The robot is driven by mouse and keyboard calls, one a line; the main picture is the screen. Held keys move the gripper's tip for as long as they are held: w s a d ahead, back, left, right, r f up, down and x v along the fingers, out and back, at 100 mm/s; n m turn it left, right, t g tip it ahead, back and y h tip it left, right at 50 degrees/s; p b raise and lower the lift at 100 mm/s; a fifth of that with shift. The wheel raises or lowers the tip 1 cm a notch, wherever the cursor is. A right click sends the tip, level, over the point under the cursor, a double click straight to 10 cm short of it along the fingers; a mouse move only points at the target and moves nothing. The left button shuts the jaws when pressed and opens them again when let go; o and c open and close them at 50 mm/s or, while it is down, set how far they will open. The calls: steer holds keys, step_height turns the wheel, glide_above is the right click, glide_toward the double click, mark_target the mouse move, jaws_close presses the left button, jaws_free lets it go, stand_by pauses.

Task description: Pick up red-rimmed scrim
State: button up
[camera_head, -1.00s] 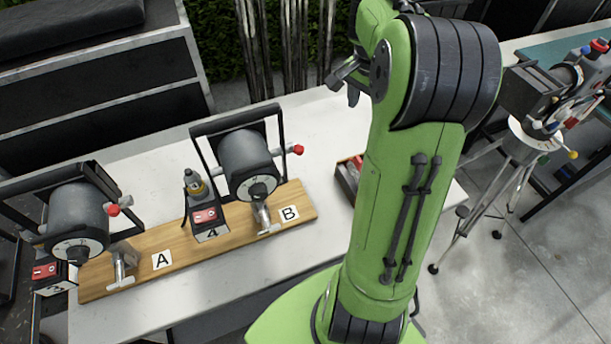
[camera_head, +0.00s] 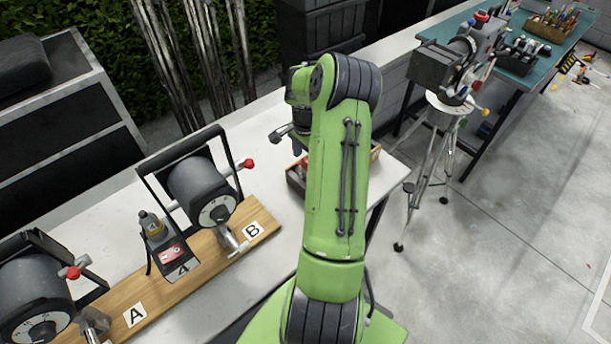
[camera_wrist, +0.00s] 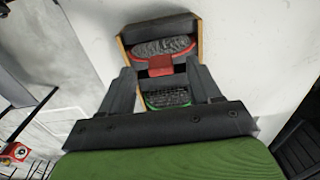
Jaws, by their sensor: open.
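The red-rimmed scrim (camera_wrist: 163,48) is an oval of grey mesh with a red rim. In the wrist view it lies in the upper part of a wood-sided box (camera_wrist: 196,42). A red tab (camera_wrist: 160,66) shows at its near edge, between the fingertips of my gripper (camera_wrist: 160,67). My gripper is open, one finger on each side of the tab. I cannot tell whether the fingers touch it. A green-rimmed scrim (camera_wrist: 166,98) lies nearer the palm, partly hidden. In the head view my arm hides most of the box (camera_head: 295,182).
The box stands on a white table (camera_head: 262,125). A wooden board (camera_head: 205,258) with lamps (camera_head: 200,190) and a small device (camera_head: 165,240) lies to its left. A tripod (camera_head: 428,170) with equipment stands to the right, before a teal table (camera_head: 500,70).

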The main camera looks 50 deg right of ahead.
mark_target(306, 175)
step_height(306, 175, down, 3)
steer(key=shift+r, duration=0.15)
jaws_close()
